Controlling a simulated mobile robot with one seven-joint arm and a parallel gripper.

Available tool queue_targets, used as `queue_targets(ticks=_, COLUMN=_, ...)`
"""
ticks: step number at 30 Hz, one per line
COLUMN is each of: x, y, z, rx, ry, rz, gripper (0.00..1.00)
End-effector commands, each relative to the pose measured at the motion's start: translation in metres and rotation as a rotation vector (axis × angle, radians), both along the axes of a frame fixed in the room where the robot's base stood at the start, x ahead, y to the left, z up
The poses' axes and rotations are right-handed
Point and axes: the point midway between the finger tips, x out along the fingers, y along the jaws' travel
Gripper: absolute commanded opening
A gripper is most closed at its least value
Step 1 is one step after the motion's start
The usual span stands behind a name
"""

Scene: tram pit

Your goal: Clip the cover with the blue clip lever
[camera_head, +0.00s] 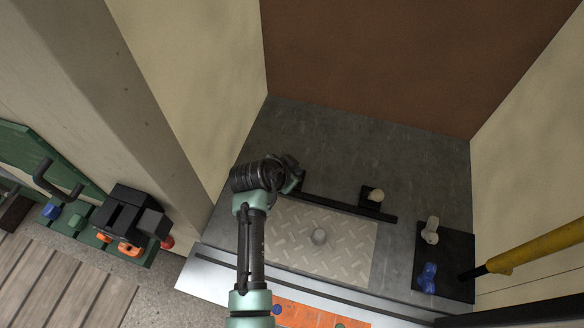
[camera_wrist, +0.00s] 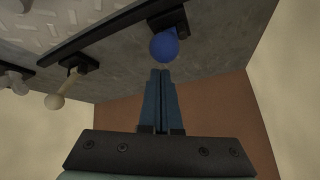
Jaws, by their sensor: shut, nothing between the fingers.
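The blue clip lever shows in the wrist view as a round blue knob (camera_wrist: 164,44) in front of a black block on a black bar (camera_wrist: 105,32). My gripper (camera_wrist: 160,73) is shut and empty, its fingertips just below the knob in the picture. I cannot tell if they touch it. In the head view my gripper (camera_head: 294,180) is over the bar's left end and hides the blue lever. The cover is probably the grey tread plate (camera_head: 345,245) with a round knob, lying along the bar.
A cream-knobbed lever (camera_head: 375,195) is on the bar's right part. A black panel (camera_head: 455,255) at right carries a white and a blue knob. A yellow pole (camera_head: 535,248) slants in at right. Walls close in the recess. A green bench (camera_head: 65,235) stands left.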

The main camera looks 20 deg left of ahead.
Motion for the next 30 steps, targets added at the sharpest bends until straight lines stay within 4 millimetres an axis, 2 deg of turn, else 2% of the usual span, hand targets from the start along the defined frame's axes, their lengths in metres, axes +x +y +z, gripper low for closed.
queue_targets(ticks=4, x=-0.007, y=0.0038, z=-0.0019, rx=0.0, ry=0.0, rz=0.001, gripper=0.0)
queue_targets(ticks=30, x=-0.0119, y=0.0041, z=-0.0079, rx=0.0, ry=-0.068, rz=0.002, gripper=0.0)
